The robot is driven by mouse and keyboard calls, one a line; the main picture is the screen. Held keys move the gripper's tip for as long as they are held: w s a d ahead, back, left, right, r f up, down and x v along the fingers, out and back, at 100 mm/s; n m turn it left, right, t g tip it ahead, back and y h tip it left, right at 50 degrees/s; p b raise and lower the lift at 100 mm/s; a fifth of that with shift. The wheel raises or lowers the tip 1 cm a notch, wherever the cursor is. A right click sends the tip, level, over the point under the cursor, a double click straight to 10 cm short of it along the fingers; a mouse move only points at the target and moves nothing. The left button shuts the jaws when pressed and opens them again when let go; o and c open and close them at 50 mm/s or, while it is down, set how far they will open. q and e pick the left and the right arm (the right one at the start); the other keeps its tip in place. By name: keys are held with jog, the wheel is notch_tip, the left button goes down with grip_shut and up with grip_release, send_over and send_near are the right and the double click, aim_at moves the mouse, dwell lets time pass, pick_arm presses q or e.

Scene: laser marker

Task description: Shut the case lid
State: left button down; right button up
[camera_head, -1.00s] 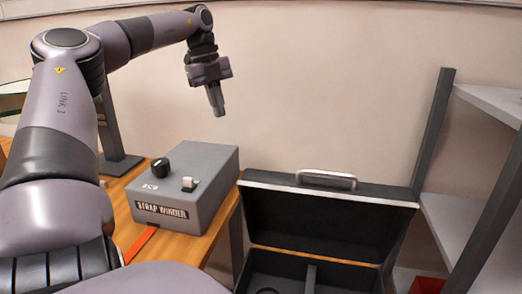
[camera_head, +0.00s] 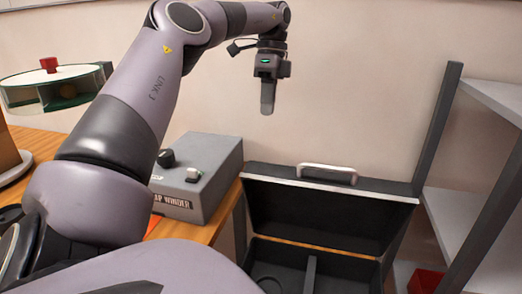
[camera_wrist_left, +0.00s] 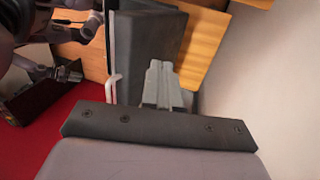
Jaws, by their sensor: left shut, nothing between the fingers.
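The dark case stands open at the lower right of the head view, its lid (camera_head: 325,213) raised and leaning back, with a light handle (camera_head: 327,173) on the lid's top edge. The case's inside shows a divider and a round recess; its front is cut off by the picture edge. My left gripper (camera_head: 267,108) is shut and empty, pointing down above and to the left of the lid, apart from it. In the left wrist view its fingers (camera_wrist_left: 160,88) are together, with the lid (camera_wrist_left: 145,45) beyond them. My right gripper is not in the head view.
A grey strap winder box (camera_head: 200,170) sits on the wooden table (camera_head: 215,225) left of the case. A grey shelf unit (camera_head: 460,215) with a red bin (camera_head: 425,280) stands to the right. A round glass-sided item (camera_head: 50,85) is at the left.

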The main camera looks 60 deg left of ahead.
pick_arm(q)
jog(key=shift+s+d+f, duration=0.65)
jog(key=shift+s+f, duration=0.1)
jog(key=shift+f, duration=0.75)
jog(key=shift+s+d+f, duration=0.6)
jog(key=shift+s+f, duration=0.15)
jog(key=shift+f, duration=0.7)
jog(key=shift+s+d+f, duration=0.65)
jog(key=shift+s+f, duration=0.1)
jog(key=shift+f, duration=0.75)
jog(key=shift+s, duration=0.1)
